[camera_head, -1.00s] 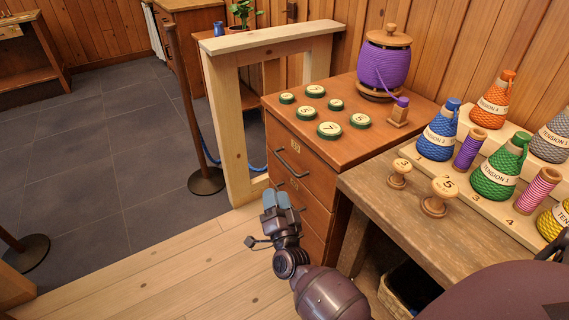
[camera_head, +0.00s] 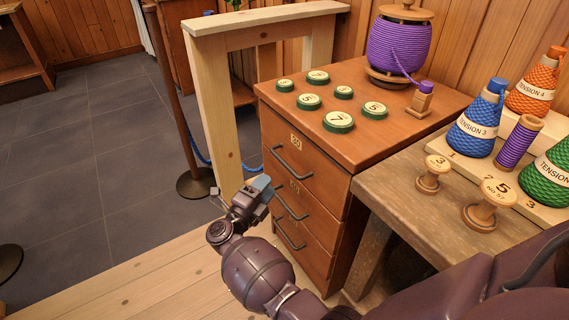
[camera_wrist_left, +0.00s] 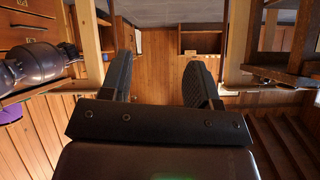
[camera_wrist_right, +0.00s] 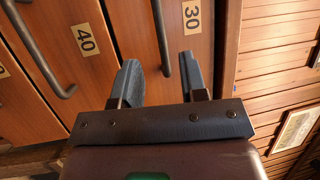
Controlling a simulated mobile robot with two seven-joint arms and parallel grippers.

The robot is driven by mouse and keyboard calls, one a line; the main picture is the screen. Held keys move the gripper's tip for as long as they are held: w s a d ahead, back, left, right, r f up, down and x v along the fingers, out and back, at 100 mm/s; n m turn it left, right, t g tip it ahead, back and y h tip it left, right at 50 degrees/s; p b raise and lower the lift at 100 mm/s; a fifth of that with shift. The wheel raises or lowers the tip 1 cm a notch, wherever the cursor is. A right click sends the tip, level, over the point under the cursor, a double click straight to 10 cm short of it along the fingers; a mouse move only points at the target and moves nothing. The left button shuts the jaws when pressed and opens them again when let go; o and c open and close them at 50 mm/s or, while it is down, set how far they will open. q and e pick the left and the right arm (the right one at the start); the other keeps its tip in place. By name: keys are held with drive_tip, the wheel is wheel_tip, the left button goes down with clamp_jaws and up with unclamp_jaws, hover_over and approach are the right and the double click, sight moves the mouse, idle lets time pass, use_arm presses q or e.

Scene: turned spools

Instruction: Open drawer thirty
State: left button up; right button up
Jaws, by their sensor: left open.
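Drawer thirty (camera_head: 286,155) is the top drawer of the wooden cabinet and looks shut. Its plate "30" (camera_wrist_right: 191,15) shows clearly in the right wrist view. Its dark bar handle (camera_head: 291,163) runs across its front; the handle (camera_wrist_right: 161,38) also shows in the right wrist view, its end seen between my fingers. My right gripper (camera_head: 263,187) is open and empty, in front of the cabinet and below that handle in the head view. I see no clear contact. My left gripper (camera_wrist_left: 159,80) is open and empty in its wrist view, out of the head view.
Drawer forty (camera_wrist_right: 85,38) and a third drawer lie below, with similar handles. Round green-rimmed discs (camera_head: 338,122) and a purple spool (camera_head: 399,45) stand on the cabinet top. A wooden frame (camera_head: 212,110) stands left of it; a workbench (camera_head: 400,200) is at right.

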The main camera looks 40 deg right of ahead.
sight(285, 163)
drive_tip(key=x, duration=0.9)
drive_tip(key=shift+w+d+b, duration=0.1)
drive_tip(key=shift+d+b, duration=0.15)
drive_tip(key=shift+b, duration=0.15)
clamp_jaws()
